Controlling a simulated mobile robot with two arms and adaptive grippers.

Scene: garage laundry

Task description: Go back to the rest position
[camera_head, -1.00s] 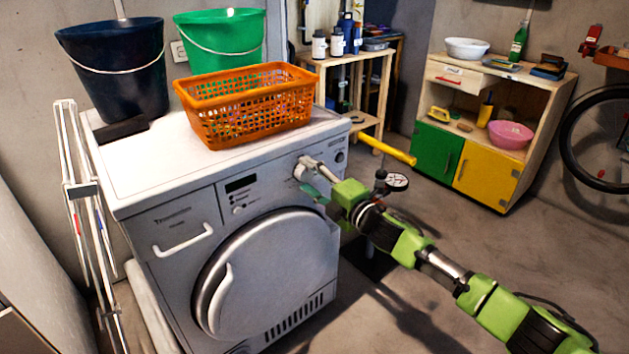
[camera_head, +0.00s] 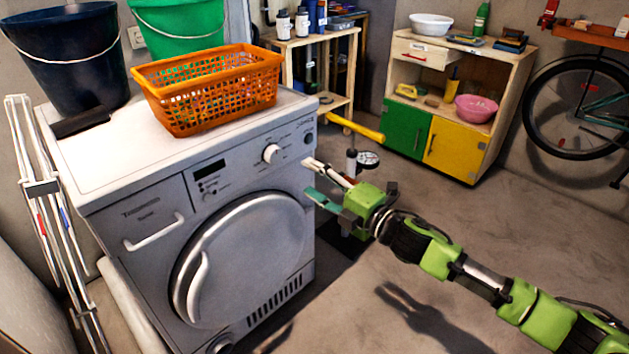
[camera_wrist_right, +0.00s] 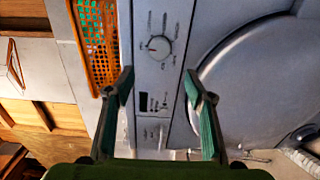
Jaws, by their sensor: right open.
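My right gripper (camera_head: 314,178) is open and empty. It hangs in the air at the right front edge of the washing machine (camera_head: 150,216), beside the control panel and apart from the round dial (camera_head: 271,153). In the right wrist view the open fingers (camera_wrist_right: 160,112) point at the front panel, with the dial (camera_wrist_right: 159,47) beyond them and nothing between them. My green right arm comes in from the lower right. My left gripper is not in view.
An orange basket (camera_head: 209,114), a dark blue bucket (camera_head: 72,70) and a green bucket (camera_head: 180,22) are on or behind the machine top. A yellow-handled pump (camera_head: 352,126) stands behind my gripper. A drying rack (camera_head: 45,190) stands at left. Floor at right is clear.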

